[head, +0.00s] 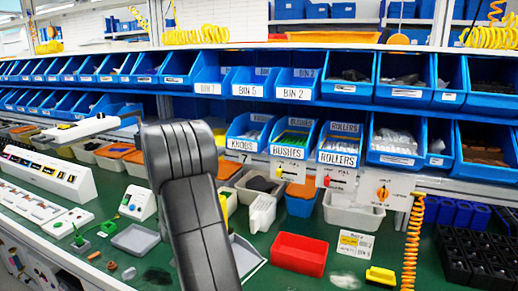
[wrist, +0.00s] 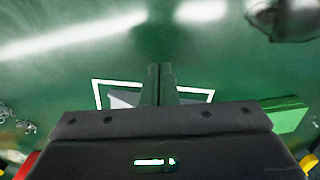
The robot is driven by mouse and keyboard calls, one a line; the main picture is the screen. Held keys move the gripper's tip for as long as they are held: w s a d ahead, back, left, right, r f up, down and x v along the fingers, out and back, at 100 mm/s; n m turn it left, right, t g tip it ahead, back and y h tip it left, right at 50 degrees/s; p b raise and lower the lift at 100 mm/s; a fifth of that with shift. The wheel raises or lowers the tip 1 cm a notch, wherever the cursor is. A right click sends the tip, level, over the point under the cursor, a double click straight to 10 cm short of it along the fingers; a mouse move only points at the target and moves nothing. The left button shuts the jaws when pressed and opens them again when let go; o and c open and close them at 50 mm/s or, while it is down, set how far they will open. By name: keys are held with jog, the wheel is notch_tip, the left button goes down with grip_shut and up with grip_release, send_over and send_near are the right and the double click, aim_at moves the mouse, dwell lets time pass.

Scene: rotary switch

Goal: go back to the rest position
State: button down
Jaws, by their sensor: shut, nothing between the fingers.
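My gripper (wrist: 160,75) shows in the wrist view with its two dark fingers together and nothing between them. It points over the green bench top, above a white outlined square (wrist: 101,97). In the head view my dark arm link rises in the middle foreground, and I cannot make out the gripper there. Rotary switches stand on white panels under the bins: one with an orange-yellow knob (head: 382,193) at right, one with a red knob (head: 326,181) left of it, and another small knob (head: 279,171) further left. The gripper touches none of them in view.
Rows of blue bins (head: 345,89) line the back. A red bin (head: 299,254), a yellow block (head: 381,276) and a black crate (head: 478,258) stand on the bench. An orange coiled hose (head: 413,240) hangs at right. A green block (wrist: 286,116) lies right of the gripper.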

jog(key=s+a, duration=0.4)
jog(key=s, duration=0.4)
jog(key=s+a, duration=0.4)
jog(key=s, duration=0.4)
notch_tip(320, 180, up, 8)
jog(key=shift+s+f, duration=0.15)
